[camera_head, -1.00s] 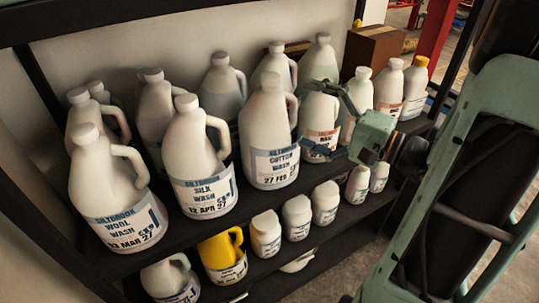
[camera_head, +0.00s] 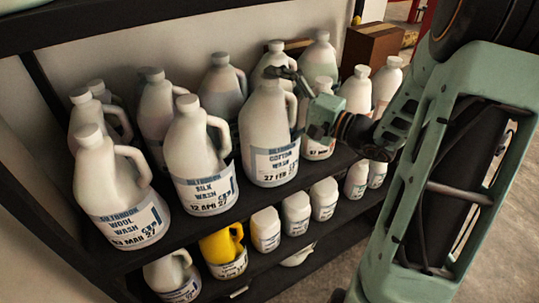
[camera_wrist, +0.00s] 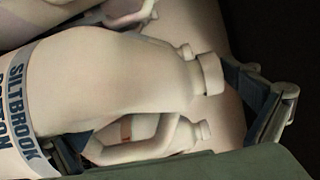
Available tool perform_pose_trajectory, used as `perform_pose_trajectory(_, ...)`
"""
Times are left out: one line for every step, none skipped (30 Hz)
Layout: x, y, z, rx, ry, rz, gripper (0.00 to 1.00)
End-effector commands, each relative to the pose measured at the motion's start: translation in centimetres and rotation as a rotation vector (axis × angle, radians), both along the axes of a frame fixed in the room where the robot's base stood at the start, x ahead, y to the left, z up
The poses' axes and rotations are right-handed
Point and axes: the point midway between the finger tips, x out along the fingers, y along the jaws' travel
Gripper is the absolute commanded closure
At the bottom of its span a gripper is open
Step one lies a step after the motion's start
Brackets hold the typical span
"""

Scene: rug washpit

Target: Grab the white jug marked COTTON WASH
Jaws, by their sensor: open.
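The white jug marked COTTON WASH (camera_head: 264,125) stands upright on the upper shelf, its blue-and-white label facing out. My gripper (camera_head: 284,102) is open at the right side of its upper part, beside the handle. One finger reaches past the jug's top and partly hides the cap; the other is lower, near the handle. In the wrist view the jug (camera_wrist: 115,80) lies sideways across the picture, with its cap near one finger at the right and its label near the other at lower left. I cannot tell whether either finger touches it.
The SILK WASH jug (camera_head: 195,150) stands close on the left, with the WOOL WASH jug (camera_head: 105,185) beyond. Another jug (camera_head: 318,150) stands right behind my gripper. More jugs crowd the back. Small white bottles and a yellow jug (camera_head: 222,250) fill the shelf below.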

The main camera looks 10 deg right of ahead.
Motion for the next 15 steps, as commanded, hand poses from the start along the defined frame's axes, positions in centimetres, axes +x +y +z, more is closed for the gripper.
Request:
perform_pose_trajectory(-0.01, -0.02, -0.02, 0.000, 0.000, 0.000, 0.00)
perform_pose_trajectory(-0.02, -0.03, -0.02, 0.000, 0.000, 0.000, 0.00)
perform_pose_trajectory(-0.02, -0.02, -0.02, 0.000, 0.000, 0.000, 0.04)
perform_pose_trajectory(-0.02, -0.03, -0.02, 0.000, 0.000, 0.000, 0.08)
perform_pose_trajectory(-0.02, -0.03, -0.02, 0.000, 0.000, 0.000, 0.11)
perform_pose_trajectory(-0.04, -0.03, -0.02, 0.000, 0.000, 0.000, 0.15)
perform_pose_trajectory(-0.04, -0.03, -0.02, 0.000, 0.000, 0.000, 0.19)
perform_pose_trajectory(-0.04, -0.03, -0.02, 0.000, 0.000, 0.000, 0.22)
perform_pose_trajectory(-0.04, -0.04, -0.01, 0.000, 0.000, 0.000, 0.26)
perform_pose_trajectory(-0.04, -0.04, -0.01, 0.000, 0.000, 0.000, 0.30)
perform_pose_trajectory(-0.04, -0.04, -0.01, 0.000, 0.000, 0.000, 0.33)
perform_pose_trajectory(-0.04, -0.04, -0.01, 0.000, 0.000, 0.000, 0.37)
perform_pose_trajectory(-0.04, -0.04, -0.01, 0.000, 0.000, 0.000, 0.41)
perform_pose_trajectory(-0.04, -0.04, -0.01, 0.000, 0.000, 0.000, 0.44)
perform_pose_trajectory(-0.04, -0.04, -0.01, 0.000, 0.000, 0.000, 0.48)
